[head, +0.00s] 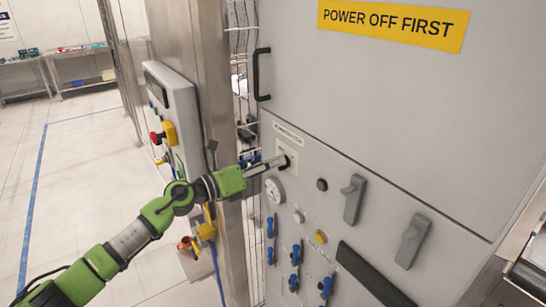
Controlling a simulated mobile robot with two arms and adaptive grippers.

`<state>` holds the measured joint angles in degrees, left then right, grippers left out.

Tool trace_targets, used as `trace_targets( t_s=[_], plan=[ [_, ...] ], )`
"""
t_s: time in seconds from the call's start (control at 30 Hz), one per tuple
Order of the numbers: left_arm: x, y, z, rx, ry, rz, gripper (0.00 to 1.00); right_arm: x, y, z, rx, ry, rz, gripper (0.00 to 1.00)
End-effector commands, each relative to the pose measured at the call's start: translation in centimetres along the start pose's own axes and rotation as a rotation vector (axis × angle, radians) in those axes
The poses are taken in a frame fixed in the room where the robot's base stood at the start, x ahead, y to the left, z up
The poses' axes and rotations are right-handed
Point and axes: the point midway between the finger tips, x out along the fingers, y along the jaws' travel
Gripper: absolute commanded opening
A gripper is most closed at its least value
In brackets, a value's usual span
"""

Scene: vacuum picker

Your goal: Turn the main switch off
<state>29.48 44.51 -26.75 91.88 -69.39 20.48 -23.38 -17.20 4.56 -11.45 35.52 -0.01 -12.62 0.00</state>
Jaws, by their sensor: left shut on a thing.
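The main switch (286,161) appears as a small dark knob on a pale plate, on the grey cabinet's front below a small label too small to read. My left arm reaches in from the lower left. My left gripper (277,163) is at the knob, its fingers shut on it and pointing right toward the panel. The fingers partly cover the knob, and I cannot tell which way it is turned. My right gripper is out of view.
Open floor lies further left.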

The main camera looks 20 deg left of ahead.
Motion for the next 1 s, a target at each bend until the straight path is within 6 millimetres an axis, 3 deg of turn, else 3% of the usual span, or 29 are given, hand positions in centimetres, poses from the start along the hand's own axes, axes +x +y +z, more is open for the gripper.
trace_targets(
  t_s=[0.03, 0.4, 0.93, 1.0],
  plan=[
    [0.0, -0.3, 0.7, -0.031, -0.010, -0.002, 0.00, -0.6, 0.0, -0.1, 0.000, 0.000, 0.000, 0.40],
    [0.0, 0.0, 0.6, -0.179, -0.012, -0.002, 0.00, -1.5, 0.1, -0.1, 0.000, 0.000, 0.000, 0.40],
    [0.0, 0.0, 0.6, -0.203, -0.013, -0.003, 0.00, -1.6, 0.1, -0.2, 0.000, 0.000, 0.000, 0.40],
    [0.0, 0.0, 0.7, -0.202, -0.013, -0.003, 0.24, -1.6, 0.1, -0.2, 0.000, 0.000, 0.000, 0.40]
  ],
)
